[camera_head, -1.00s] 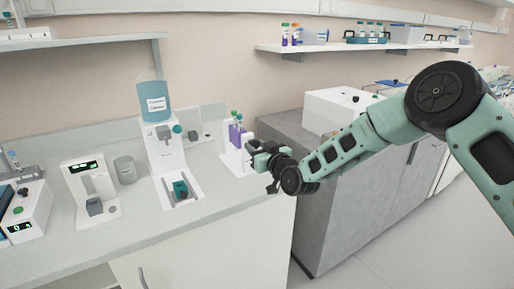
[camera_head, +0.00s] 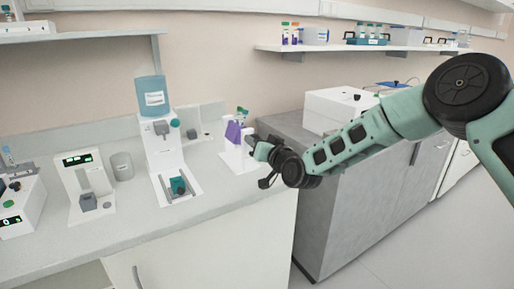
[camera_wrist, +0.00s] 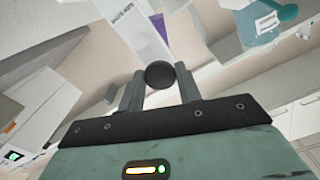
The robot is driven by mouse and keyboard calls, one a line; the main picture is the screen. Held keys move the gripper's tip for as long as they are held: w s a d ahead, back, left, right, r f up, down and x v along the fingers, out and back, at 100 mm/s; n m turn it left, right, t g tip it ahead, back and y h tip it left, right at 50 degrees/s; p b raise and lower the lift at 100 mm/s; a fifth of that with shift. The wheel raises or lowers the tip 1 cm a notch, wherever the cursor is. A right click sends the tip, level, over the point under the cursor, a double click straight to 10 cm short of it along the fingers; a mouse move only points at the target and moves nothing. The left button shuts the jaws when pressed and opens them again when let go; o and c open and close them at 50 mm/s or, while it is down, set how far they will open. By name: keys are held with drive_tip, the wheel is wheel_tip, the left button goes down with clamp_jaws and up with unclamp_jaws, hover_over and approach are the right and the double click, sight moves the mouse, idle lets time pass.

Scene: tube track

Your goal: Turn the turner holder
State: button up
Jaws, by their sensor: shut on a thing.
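The turner is a white stand (camera_head: 240,158) on the counter, left of my gripper. It carries a purple holder (camera_head: 234,131) with green-capped tubes (camera_head: 243,111). The holder is tilted, its tubes leaning to the right. My gripper (camera_head: 254,143) is at the right side of the stand. In the wrist view my gripper (camera_wrist: 159,82) is shut on a round dark knob (camera_wrist: 160,73), with a finger on each side of it. Part of the purple holder (camera_wrist: 160,27) shows beyond the knob. The lower right of the stand is partly hidden by my gripper.
A white dispenser with a blue bottle (camera_head: 152,95) stands left of the turner. A metal cup (camera_head: 122,166) and a white device with a display (camera_head: 77,160) are further left. A grey cabinet (camera_head: 340,195) with a white box (camera_head: 340,108) lies right, behind my arm.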

drive_tip(key=shift+d+f+m+b, duration=0.1)
drive_tip(key=shift+m+b, duration=4.6)
drive_tip(key=shift+m, duration=1.55)
drive_tip(key=shift+f+m+b, duration=0.1)
drive_tip(key=shift+m+b, duration=4.6)
drive_tip(key=shift+m, duration=1.95)
drive_tip(key=o, duration=1)
drive_tip(key=shift+r, duration=0.1)
drive_tip(key=v, duration=1.7)
drive_tip(key=shift+b, duration=0.3)
drive_tip(key=shift+s+d, duration=0.15)
drive_tip(key=shift+c, duration=0.5)
